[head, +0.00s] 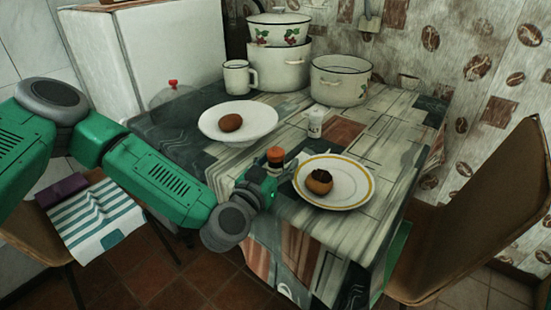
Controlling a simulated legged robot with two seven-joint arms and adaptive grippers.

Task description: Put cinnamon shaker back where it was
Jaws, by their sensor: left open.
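The cinnamon shaker (275,157), small with an orange-brown upper part and a dark band, stands upright near the front edge of the table, left of a rimmed plate. Its lower part is hidden by my left gripper. My left gripper (265,181) is open right at the shaker; I cannot tell whether its fingers are around it or only beside it. A white shaker (315,124) stands farther back, behind the plate. A bun with a dark top (319,181) sits on the yellow-rimmed plate (350,198). My right gripper is out of view.
A mug (238,77), stacked enamel pots (280,69) and an open pot (340,80) stand at the back. Chairs flank the patterned table (385,140). Its right side has free room.

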